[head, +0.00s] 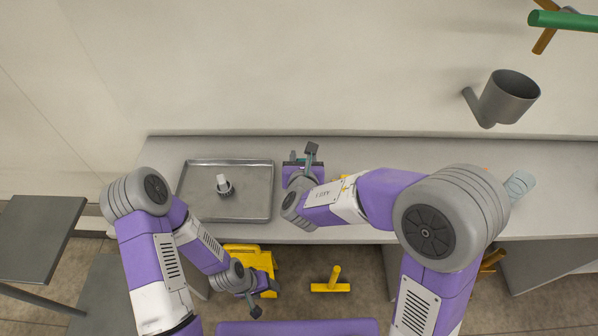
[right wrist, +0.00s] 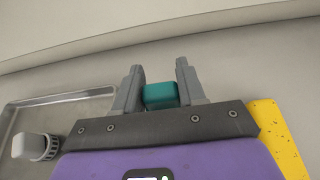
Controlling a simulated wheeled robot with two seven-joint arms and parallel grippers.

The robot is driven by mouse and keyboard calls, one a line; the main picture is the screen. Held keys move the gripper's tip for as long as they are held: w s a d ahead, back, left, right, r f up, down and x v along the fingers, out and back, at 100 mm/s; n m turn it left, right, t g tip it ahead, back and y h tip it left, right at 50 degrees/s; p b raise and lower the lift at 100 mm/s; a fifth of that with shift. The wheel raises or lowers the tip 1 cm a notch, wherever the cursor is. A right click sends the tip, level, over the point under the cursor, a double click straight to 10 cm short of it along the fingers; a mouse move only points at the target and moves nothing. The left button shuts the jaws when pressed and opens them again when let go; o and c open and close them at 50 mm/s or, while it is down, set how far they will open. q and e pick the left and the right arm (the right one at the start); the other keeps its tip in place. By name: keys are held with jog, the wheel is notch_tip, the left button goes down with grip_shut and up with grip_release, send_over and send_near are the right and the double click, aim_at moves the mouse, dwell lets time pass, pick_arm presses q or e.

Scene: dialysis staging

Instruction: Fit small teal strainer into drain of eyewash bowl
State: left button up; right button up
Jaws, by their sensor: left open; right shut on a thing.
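My right gripper (head: 302,154) is over the counter, right of the metal tray. In the right wrist view its fingers (right wrist: 160,90) are shut on a small teal block-like piece, the strainer (right wrist: 160,96). My left gripper (head: 266,298) is open and empty, low in front of the counter.
A metal tray (head: 190,205) on the counter holds a white-topped grey piece (head: 223,185). A yellow piece (right wrist: 275,130) lies beside my right gripper. A pale clear item (head: 519,184) is at the counter's right. A green bar (head: 565,20) projects above. A yellow T-shaped thing (head: 331,286) is below.

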notch_tip(320, 180, down, 4)
jog(key=shift+f+b, duration=0.15)
jog(key=shift+b, duration=0.55)
jog(key=shift+f, duration=0.1)
jog(key=o, duration=1)
jog(key=shift+o, duration=0.2)
